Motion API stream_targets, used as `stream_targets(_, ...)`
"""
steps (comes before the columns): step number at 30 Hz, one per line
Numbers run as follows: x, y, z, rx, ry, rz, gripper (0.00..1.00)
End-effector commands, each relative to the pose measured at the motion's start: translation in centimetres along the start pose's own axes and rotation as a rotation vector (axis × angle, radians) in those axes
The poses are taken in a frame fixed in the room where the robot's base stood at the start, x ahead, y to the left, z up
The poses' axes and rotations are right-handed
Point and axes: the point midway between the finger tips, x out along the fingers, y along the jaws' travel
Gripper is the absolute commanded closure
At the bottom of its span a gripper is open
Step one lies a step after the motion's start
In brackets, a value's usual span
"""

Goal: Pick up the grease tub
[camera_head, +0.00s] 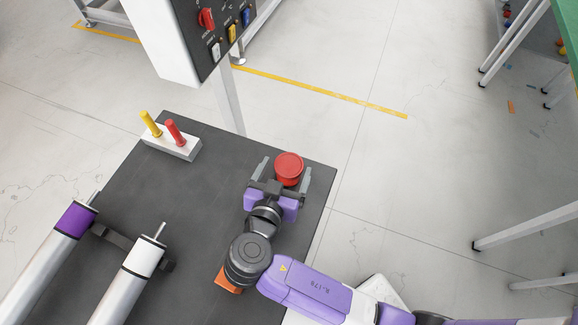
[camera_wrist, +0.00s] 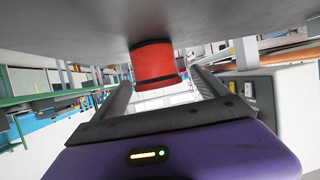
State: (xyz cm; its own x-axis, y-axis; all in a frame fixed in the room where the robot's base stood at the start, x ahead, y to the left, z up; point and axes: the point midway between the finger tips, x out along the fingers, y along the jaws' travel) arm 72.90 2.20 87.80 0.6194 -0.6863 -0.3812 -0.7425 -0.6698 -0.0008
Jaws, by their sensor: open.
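The grease tub (camera_head: 289,167) is a short red cylinder with a lid, standing on the dark grey table top (camera_head: 200,215) near its far right corner. My gripper (camera_head: 284,172) is open, with one finger on each side of the tub. Its purple body lies just in front of the tub. In the wrist view the picture is upside down, and the red tub (camera_wrist: 155,63) shows between the two fingers of my gripper (camera_wrist: 160,88). Neither finger clearly touches it. The lower front of the tub is partly hidden by my gripper in the head view.
A white block (camera_head: 172,149) with a yellow and a red peg stands at the table's far left. An orange object (camera_head: 228,281) is partly hidden by my arm. A control box (camera_head: 190,45) stands behind the table.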

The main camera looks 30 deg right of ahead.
Motion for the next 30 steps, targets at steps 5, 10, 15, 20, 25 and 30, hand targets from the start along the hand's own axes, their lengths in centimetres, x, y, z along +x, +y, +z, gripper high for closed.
stream_targets(5, 2.3, 0.4, -0.8, -0.001, -0.002, 0.004, 0.15)
stream_targets(10, 4.4, 0.4, -0.6, -0.002, -0.001, 0.001, 0.15)
stream_targets(15, 4.9, 0.4, -0.5, -0.001, -0.002, -0.001, 0.15)
stream_targets(20, 4.9, 0.4, -0.5, -0.001, -0.002, -0.001, 0.21)
stream_targets(25, 4.8, 0.4, -0.5, -0.001, -0.002, -0.001, 0.54)
stream_targets(30, 4.8, 0.3, -0.5, -0.001, -0.001, -0.001, 0.85)
